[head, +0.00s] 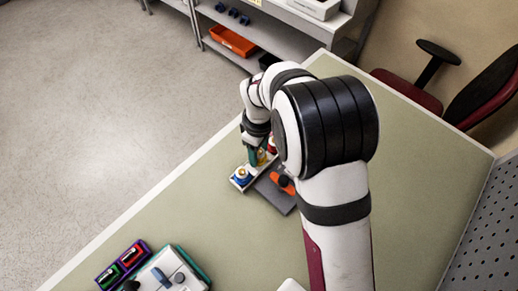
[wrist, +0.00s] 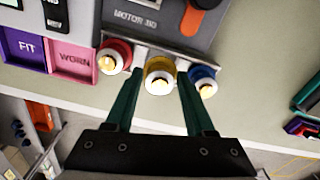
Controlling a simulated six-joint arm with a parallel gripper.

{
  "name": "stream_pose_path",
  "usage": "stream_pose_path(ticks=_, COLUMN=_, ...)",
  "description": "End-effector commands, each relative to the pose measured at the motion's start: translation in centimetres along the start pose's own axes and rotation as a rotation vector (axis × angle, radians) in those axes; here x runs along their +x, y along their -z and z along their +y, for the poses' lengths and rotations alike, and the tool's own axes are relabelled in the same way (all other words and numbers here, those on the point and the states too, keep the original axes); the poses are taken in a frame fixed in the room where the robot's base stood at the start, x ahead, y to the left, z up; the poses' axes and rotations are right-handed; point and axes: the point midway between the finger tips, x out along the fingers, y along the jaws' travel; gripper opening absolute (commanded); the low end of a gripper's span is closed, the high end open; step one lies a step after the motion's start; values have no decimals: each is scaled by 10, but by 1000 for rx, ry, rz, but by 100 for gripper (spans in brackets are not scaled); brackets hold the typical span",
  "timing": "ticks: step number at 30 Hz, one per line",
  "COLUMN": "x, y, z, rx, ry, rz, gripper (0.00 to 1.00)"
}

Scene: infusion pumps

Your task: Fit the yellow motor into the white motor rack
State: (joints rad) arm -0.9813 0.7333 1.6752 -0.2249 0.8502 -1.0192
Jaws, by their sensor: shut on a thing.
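The yellow motor (wrist: 160,75) sits between my gripper's two green fingers (wrist: 159,82) in the wrist view, with its pale shaft end facing the camera. My gripper is shut on it. The motor is in line between the red motor (wrist: 114,57) and the blue motor (wrist: 203,80), at the white motor rack (wrist: 141,54). In the head view, the yellow motor (head: 262,157) shows beside my gripper, over the white rack (head: 251,181). The blue motor (head: 241,174) stands at the rack's near end. I cannot tell whether the yellow motor is fully seated.
A grey pump unit with an orange part (head: 283,183) adjoins the rack. A purple FIT bin (wrist: 24,47) and a pink WORN bin (wrist: 72,60) lie left in the wrist view. Another device (head: 168,272) stands near the front. Bare table lies between.

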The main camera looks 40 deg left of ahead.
Motion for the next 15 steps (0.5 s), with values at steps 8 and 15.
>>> stream_pose_path(ticks=8, x=6, y=0, z=0, rx=0, ry=1, rz=-1, gripper=0)
stream_pose_path(ticks=15, x=11, y=0, z=0, rx=1, ry=1, rz=-1, gripper=0)
